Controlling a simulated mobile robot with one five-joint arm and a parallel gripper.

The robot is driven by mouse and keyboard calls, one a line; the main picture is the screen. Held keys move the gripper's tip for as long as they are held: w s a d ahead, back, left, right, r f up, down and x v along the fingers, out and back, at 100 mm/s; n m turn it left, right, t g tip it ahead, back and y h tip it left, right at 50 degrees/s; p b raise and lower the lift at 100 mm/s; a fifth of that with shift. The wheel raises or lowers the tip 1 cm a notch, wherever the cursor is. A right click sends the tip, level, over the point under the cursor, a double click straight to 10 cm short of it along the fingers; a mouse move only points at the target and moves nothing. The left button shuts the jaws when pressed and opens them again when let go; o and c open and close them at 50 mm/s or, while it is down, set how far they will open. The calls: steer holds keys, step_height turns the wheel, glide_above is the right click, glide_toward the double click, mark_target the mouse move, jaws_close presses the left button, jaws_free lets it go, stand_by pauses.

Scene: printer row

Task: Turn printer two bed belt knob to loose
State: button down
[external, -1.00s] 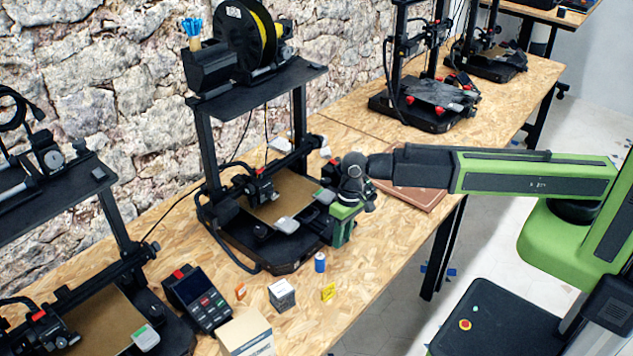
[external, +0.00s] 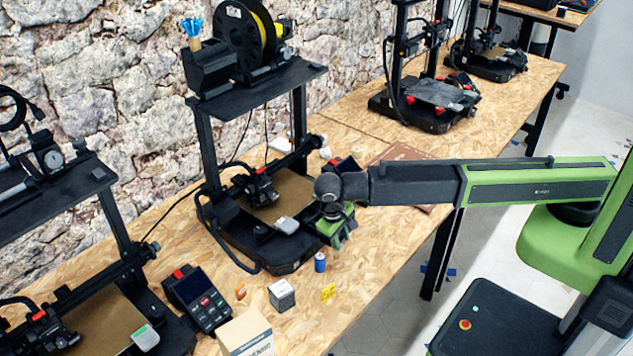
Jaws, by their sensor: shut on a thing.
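The printer in the middle of the bench (external: 280,252), second from the left, has a black frame, a tan bed (external: 288,188) and a yellow spool on top. My gripper (external: 336,232), with green fingers, is at the front right edge of its base, pointing down. It is shut at the place of the bed belt knob. The knob itself is hidden by the fingers and wrist, so its setting cannot be read.
A control screen (external: 197,297) is at left. A brown flat case (external: 402,153) lies behind my arm.

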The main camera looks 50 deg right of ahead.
steer(key=shift+a+f+h+b, duration=0.1)
steer(key=shift+f+h+b, duration=0.05)
steer(key=shift+h+b, duration=0.35)
steer(key=shift+a+f+h+b, duration=0.1)
steer(key=shift+h+b, duration=0.2)
steer(key=shift+h, duration=0.3)
steer(key=shift+r+h, duration=0.15)
steer(key=shift+h, duration=0.15)
steer(key=c, duration=1.1)
jaws_free()
steer(key=p+v, duration=1.5)
steer(key=v, duration=0.2)
steer(key=shift+a+r, duration=0.15)
